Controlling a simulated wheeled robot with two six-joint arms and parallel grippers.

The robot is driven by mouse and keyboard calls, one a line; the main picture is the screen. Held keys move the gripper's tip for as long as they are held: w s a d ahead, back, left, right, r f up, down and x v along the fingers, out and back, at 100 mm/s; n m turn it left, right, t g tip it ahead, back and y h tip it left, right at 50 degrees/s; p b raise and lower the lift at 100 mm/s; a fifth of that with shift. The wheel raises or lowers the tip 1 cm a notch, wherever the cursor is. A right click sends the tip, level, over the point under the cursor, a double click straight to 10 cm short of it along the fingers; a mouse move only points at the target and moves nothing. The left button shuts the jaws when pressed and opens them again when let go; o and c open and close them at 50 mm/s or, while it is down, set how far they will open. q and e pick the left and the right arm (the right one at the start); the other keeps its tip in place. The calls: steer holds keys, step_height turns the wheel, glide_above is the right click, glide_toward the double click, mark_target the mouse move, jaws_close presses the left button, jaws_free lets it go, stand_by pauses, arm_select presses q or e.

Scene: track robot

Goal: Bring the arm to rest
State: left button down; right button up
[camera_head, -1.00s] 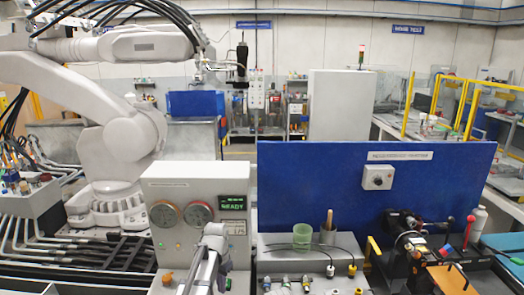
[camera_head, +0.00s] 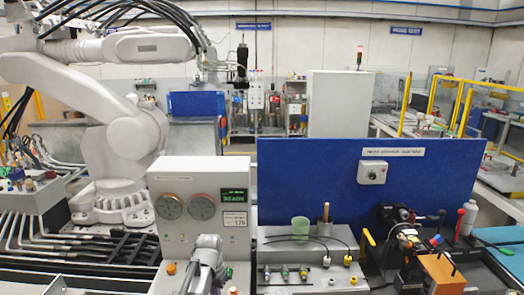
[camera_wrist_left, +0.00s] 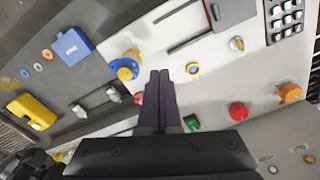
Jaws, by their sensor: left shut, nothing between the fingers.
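My left arm (camera_head: 205,268) rises from the bottom edge of the head view, in front of the grey control cabinet (camera_head: 178,195) with its green READY display. In the left wrist view my left gripper (camera_wrist_left: 158,76) has its two dark fingers pressed together with nothing between them. The fingers hang over a pale panel with buttons and knobs. How far they are above it, I cannot tell. My right gripper is in neither view.
The wrist view shows a blue and yellow knob (camera_wrist_left: 125,68), a red button (camera_wrist_left: 238,111), an orange knob (camera_wrist_left: 290,92) and a keypad (camera_wrist_left: 284,17). In the head view, a green cup (camera_head: 301,229) stands by the blue board (camera_head: 310,180). A large robot arm (camera_head: 118,140) stands behind left.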

arm_select(q)
steer(key=s+a+n, duration=0.2)
steer(key=s+n, duration=0.2)
steer(key=s, duration=1)
steer(key=s+d+f+m+b, duration=0.1)
steer(key=s+d+f+b, duration=0.1)
steer(key=d, duration=0.3)
steer(key=s+d+f+m+y+b, duration=0.1)
steer(key=s+d+f+m+b, duration=0.1)
steer(key=s+d, duration=0.2)
steer(key=shift+d+f, duration=0.15)
steer(key=shift+d, duration=0.7)
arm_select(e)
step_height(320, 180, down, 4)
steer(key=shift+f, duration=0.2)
